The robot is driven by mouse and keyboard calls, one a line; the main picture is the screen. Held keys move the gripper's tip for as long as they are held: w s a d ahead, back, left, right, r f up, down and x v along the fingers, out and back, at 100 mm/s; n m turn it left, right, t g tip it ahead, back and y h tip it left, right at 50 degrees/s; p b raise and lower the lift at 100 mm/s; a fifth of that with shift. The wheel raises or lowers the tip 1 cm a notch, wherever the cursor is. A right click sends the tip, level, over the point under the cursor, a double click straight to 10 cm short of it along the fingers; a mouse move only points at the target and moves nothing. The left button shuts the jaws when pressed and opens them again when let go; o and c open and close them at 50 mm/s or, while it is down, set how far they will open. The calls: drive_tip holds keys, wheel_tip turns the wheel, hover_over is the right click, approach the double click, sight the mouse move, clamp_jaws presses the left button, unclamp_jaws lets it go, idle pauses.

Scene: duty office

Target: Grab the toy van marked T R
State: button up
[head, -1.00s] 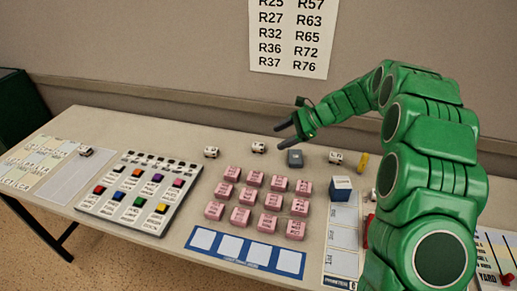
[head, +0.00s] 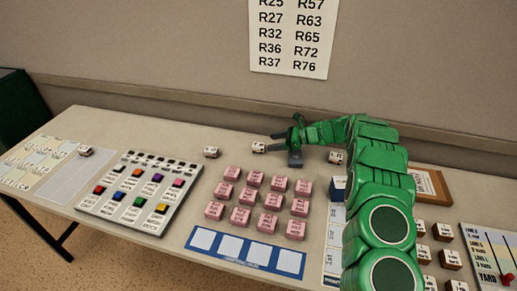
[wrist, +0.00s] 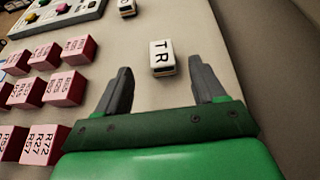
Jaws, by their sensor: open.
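The toy van marked T R (wrist: 162,58) is small and white with black letters. In the wrist view it lies just ahead of and between my two fingertips, apart from both. In the head view it appears to be the small white van (head: 259,148) at the back of the table, just left of my gripper (head: 274,141). My gripper is open and empty; its dark fingers also show in the wrist view (wrist: 160,68). The van's lettering is too small to read in the head view.
Another white van (head: 211,152) stands to the left and one (head: 336,157) to the right. Pink marked blocks (head: 255,179) stand in rows in front. The wall (head: 200,60) rises behind the table.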

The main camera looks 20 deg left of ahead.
sight(260, 145)
drive_tip(key=shift+w+a+f, duration=0.1)
drive_tip(key=shift+a+f, duration=0.15)
drive_tip(key=shift+a, duration=0.05)
drive_tip(key=shift+x, duration=3.65)
drive_tip(key=shift+c, duration=0.3)
drive_tip(key=c, duration=1)
